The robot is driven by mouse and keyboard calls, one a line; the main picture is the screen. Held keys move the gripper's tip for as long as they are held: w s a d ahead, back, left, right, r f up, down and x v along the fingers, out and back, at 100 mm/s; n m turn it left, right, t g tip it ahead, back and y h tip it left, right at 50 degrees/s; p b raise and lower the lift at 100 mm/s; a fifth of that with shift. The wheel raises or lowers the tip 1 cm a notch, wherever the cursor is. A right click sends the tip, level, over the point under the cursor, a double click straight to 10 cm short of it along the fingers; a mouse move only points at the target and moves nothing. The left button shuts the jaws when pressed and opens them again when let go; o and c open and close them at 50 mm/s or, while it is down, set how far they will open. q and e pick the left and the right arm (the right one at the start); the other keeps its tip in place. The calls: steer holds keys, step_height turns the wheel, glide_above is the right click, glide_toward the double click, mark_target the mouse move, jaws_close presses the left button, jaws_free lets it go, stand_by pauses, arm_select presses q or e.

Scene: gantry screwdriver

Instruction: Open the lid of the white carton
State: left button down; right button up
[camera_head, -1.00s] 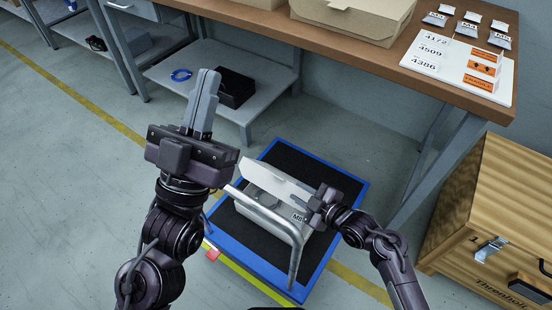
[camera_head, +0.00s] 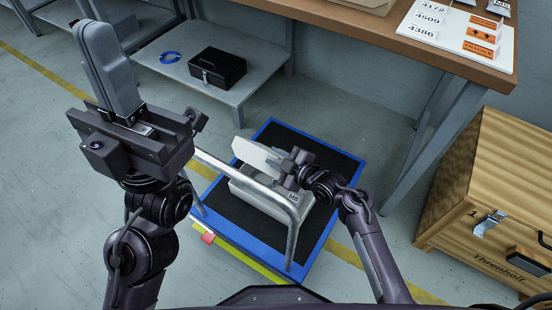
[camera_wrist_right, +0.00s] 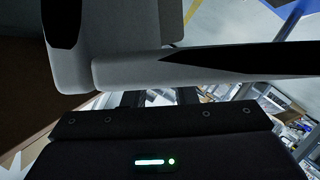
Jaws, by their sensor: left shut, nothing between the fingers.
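The white carton (camera_head: 262,196) stands on the black mat (camera_head: 240,225) of a blue-edged platform, with a label on its near right side. A pale panel (camera_head: 256,156), apparently its lid, stands tilted up at the carton's back. My right gripper (camera_head: 285,171) is at the right end of this panel and hides that end. Whether it grips or only touches the panel, I cannot tell. In the right wrist view pale grey shapes cross in front of the gripper body; finger and panel are hard to separate. My left gripper (camera_head: 108,65) is shut and empty, pointing up, well left of the carton.
A grey metal handle rail (camera_head: 250,185) rises in front of the carton. A wooden crate (camera_head: 480,200) stands at the right. The workbench (camera_head: 385,40) and a low shelf with a black box (camera_head: 217,68) are behind. The floor at left is clear.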

steer(key=shift+w, duration=0.1)
jaws_close()
stand_by(1.4)
